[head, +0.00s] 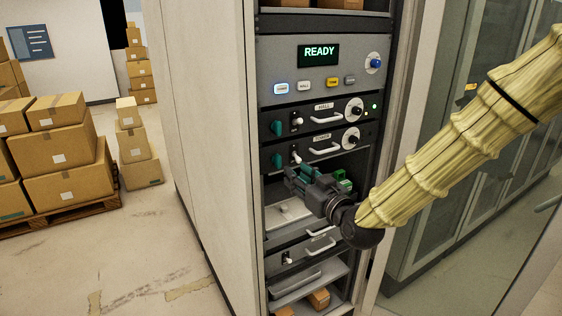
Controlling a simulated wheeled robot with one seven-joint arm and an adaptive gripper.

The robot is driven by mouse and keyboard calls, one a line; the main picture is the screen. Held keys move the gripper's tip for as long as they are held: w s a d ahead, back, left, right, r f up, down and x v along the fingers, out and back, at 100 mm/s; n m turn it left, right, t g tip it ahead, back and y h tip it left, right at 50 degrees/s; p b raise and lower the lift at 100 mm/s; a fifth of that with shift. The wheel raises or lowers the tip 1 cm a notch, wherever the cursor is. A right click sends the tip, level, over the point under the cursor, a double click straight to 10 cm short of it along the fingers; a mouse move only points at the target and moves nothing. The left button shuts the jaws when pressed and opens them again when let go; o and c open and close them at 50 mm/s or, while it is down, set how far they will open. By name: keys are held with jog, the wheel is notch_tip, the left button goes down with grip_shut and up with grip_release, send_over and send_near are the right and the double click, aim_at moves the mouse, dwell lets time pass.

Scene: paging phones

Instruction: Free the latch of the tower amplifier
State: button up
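The tower amplifier (325,145) is the second dark unit under the grey READY panel, its small label hard to read. It has a green latch piece (277,160) at its left edge, a white toggle switch (295,157), a pale handle (325,149) and a round dial (350,138). My gripper (294,180) is in front of the rack, just below this amplifier and to the lower right of its latch. It appears apart from the latch. Its dark and teal fingers overlap in this view, so their opening is unclear.
The READY panel (287,66) and hall amplifier (323,108) sit above. Below are an open bay with a light tray (287,213), another handled unit (305,250) and a lower shelf with boxes. Cartons (60,150) stand on a pallet at left; glass cabinets (450,150) are at right.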

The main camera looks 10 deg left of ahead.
aim_at(280, 162)
jog(key=p+x, duration=0.3)
jog(key=x, duration=0.6)
jog(key=shift+w+a, duration=0.1)
grip_shut()
